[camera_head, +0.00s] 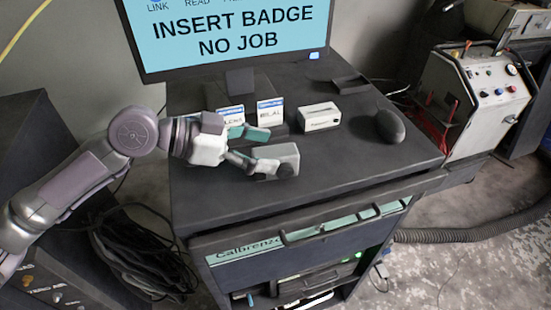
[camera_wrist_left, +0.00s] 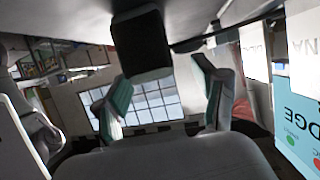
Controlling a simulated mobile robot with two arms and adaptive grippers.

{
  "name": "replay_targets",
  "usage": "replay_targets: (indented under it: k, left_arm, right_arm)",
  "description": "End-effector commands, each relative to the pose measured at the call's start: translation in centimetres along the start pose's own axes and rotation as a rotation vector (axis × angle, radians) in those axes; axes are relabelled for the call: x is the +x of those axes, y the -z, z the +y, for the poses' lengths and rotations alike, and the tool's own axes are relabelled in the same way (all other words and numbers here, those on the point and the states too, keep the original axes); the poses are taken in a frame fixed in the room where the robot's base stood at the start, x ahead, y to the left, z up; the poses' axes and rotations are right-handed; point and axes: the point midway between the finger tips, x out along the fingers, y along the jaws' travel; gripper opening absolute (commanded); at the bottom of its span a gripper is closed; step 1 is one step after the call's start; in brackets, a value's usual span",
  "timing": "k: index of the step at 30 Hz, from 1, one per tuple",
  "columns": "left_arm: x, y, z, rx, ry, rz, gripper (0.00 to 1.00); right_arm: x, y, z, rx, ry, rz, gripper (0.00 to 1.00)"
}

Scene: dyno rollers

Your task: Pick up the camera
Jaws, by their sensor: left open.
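The camera (camera_head: 279,160) appears as a small grey box with a round feature on its front, sitting on the dark bench top near its front left. My left gripper (camera_head: 258,150) is open, reaching in from the left, with its lower finger close to the camera's left side. I cannot tell whether they touch. In the left wrist view the two fingers of my left gripper (camera_wrist_left: 160,76) are spread. A dark box (camera_wrist_left: 140,42), probably the camera, shows upside down beyond the fingertips. My right gripper is not in view.
A monitor (camera_head: 235,35) stands behind the arm. Two badge cards (camera_head: 270,113), a white slotted box (camera_head: 319,117), a dark rounded object (camera_head: 390,126) and a small tray (camera_head: 350,84) are on the bench top (camera_head: 350,165). The front right of the top is clear.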

Motion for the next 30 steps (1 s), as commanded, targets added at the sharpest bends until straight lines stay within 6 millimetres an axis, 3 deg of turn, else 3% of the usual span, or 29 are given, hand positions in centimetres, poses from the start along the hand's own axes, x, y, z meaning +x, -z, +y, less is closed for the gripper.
replay_targets:
  k: [4,9,19,30]
  left_arm:
    - [1.9,0.2,0.2,0.001,-0.004,0.001,0.71]
    - [4.3,0.2,0.2,0.0,-0.003,0.001,0.71]
    - [5.1,0.2,0.1,-0.001,0.0,0.0,0.71]
    - [5.0,0.1,0.2,-0.001,0.0,-0.001,0.09]
  right_arm:
    - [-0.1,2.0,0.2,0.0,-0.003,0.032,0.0]
    - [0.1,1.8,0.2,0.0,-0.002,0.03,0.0]
    - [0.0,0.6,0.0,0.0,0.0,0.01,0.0]
    - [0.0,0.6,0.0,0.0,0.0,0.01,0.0]
